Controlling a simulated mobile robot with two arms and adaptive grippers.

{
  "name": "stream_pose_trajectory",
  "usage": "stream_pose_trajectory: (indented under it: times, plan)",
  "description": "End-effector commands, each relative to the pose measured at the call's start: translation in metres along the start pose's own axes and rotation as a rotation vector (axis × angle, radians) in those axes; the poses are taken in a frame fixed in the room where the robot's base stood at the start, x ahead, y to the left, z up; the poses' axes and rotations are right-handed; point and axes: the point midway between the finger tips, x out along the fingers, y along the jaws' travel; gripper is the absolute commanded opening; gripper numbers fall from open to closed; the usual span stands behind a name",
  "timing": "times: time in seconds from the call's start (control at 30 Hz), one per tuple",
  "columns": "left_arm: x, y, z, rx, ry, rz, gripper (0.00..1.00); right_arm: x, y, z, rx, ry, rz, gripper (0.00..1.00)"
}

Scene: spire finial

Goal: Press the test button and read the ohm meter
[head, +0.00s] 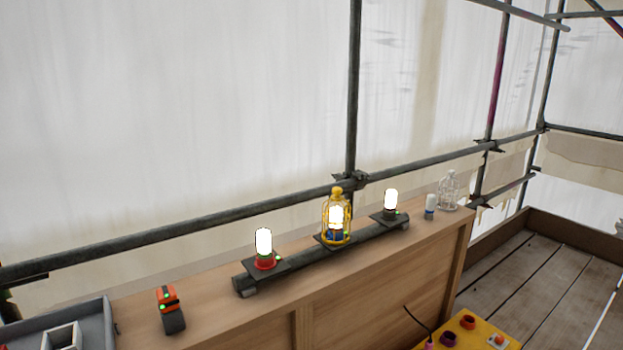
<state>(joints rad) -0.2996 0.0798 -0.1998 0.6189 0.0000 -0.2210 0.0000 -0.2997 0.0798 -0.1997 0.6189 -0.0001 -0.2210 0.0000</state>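A small orange and black device (168,298) with green lit spots stands on the wooden bench top at the lower left. It may be the ohm meter, but no reading can be made out at this size. I cannot tell which part is the test button. Neither of my grippers is in the head view.
On the wooden bench (220,318), a dark bar (300,262) carries a left lit lamp (264,241), a yellow-caged lit lamp (337,220) and a right lit lamp (391,200). A grey tray (108,325), loose bulb (431,204), clear cage (449,190) and yellow box (477,342) are nearby. Scaffold poles run behind.

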Motion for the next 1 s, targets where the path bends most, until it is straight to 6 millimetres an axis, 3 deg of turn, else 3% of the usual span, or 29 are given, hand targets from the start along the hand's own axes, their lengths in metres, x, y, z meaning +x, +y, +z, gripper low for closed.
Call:
stream_pose_trajectory:
  times: [0.03,0.17,1.0]
  plan:
    - [-0.0001,0.0001,-0.0002,0.0,0.001,0.0,0.22,-0.0001,-0.0001,-0.0002,0.0,0.001,0.0,0.0]
    - [-0.0001,0.0002,-0.0004,0.0,0.001,0.0,0.01,-0.0001,-0.0001,-0.0003,0.0,0.001,0.0,0.0]
    - [-0.0002,0.0005,-0.0011,0.0,0.002,0.001,0.0,-0.0002,-0.0004,-0.0007,0.0,0.002,0.0,0.0]
